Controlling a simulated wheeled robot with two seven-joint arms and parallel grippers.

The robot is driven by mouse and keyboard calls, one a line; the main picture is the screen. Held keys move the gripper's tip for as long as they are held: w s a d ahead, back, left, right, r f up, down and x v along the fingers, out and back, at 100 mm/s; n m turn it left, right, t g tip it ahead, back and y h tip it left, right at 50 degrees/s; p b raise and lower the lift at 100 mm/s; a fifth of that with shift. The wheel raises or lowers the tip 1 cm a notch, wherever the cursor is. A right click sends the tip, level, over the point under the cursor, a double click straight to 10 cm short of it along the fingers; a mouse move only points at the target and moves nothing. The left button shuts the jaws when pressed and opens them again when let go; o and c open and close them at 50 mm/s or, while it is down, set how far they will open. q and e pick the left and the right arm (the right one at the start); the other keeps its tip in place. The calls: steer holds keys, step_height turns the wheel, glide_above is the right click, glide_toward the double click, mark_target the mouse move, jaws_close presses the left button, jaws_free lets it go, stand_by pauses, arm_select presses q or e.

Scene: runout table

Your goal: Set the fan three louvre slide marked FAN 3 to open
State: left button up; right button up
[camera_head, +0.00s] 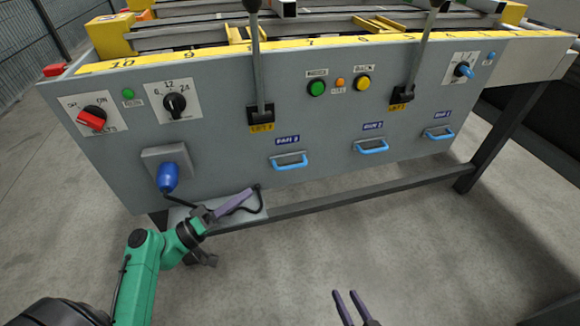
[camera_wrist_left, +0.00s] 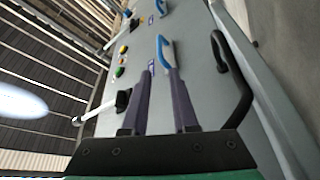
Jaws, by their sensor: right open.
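The FAN 3 slide has a light blue handle (camera_head: 290,161) low on the grey panel's front, under a blue FAN 3 label (camera_head: 287,140). My left gripper (camera_head: 246,193) is below and left of this handle in the head view, apart from it. In the left wrist view its two fingers (camera_wrist_left: 162,72) are spread with nothing between them, and a blue handle (camera_wrist_left: 164,47) lies just beyond the tips. My right gripper (camera_head: 346,295) is open and empty at the bottom of the head view, well away from the panel.
Matching handles FAN 2 (camera_head: 371,146) and FAN 1 (camera_head: 439,133) sit to the right. A blue plug (camera_head: 168,178) with a black cable is left of my left gripper. Two levers (camera_head: 260,100) (camera_head: 412,75) stand above. A frame bar (camera_head: 360,198) runs below the panel.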

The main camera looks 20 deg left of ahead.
mark_target(285, 167)
arm_select(q)
steer(key=x, duration=1.3)
jaws_close()
stand_by(0.8)
